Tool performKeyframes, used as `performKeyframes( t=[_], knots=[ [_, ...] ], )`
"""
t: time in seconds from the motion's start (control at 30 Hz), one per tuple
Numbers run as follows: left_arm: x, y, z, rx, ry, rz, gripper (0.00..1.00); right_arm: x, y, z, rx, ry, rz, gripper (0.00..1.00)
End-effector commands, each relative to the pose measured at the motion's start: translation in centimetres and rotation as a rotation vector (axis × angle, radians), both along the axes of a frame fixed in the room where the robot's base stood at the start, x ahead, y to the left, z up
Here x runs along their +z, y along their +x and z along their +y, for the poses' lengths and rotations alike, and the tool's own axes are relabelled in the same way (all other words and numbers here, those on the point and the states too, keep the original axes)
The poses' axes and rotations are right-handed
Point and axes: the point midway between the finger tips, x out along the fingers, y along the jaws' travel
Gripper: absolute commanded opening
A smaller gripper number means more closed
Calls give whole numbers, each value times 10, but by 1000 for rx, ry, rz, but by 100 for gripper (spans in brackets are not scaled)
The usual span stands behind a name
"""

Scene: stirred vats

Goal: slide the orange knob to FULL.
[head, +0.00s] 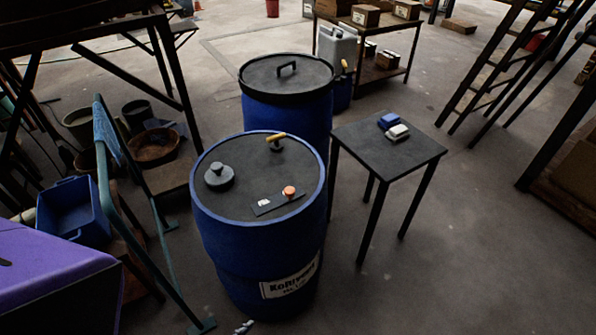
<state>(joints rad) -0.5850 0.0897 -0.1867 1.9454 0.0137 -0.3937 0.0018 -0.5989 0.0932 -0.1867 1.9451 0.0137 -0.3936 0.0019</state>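The orange knob (289,191) sits on a dark flat plate (272,206) on the top of the front blue vat (250,240). The knob is near the plate's right end. A small white mark (264,203) lies to its left on the plate, and its lettering is too small to read, so I cannot tell which end is FULL.
A lidded blue drum (287,108) stands close behind. A small dark table (400,155) stands right. A green-blue rail (150,240) runs left. Floor at right front is clear.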

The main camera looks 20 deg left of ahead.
Motion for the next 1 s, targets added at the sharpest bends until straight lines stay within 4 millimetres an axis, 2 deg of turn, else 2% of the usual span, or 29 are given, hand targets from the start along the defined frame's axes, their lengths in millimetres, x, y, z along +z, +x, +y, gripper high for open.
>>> performKeyframes(
  t=[0.27, 0.33, 0.37, 0.43, 0.53, 0.67, 0.83, 0.9, 1.0],
  knots=[
    [-2, -5, 1, 2, 1, 9, 36, 1, 3, 2, -2, 4, -5, 58],
    [-5, -13, 1, 4, 1, 23, 26, 0, 2, 2, -3, 4, -3, 58],
    [-6, -11, 1, 1, 1, 20, 22, -1, 1, 2, -3, 4, -1, 58],
    [-3, 8, -3, -11, 0, -6, 13, -6, -3, 2, -4, 5, 9, 58],
    [1, 54, -22, -64, -7, -69, 0, -20, -15, 2, -5, 6, 38, 58],
    [-1, 129, -56, -225, 118, -151, 0, -44, -35, 1, -6, 2, 84, 58],
    [3, 225, -84, -439, 491, -242, 0, -67, -50, -4, -9, -7, 117, 58],
    [15, 262, -88, -489, 687, -285, 0, -70, -48, -6, -10, -13, 112, 58],
    [43, 304, -88, -509, 964, -349, 0, -71, -40, -10, -14, -20, 95, 58]
  ],
)
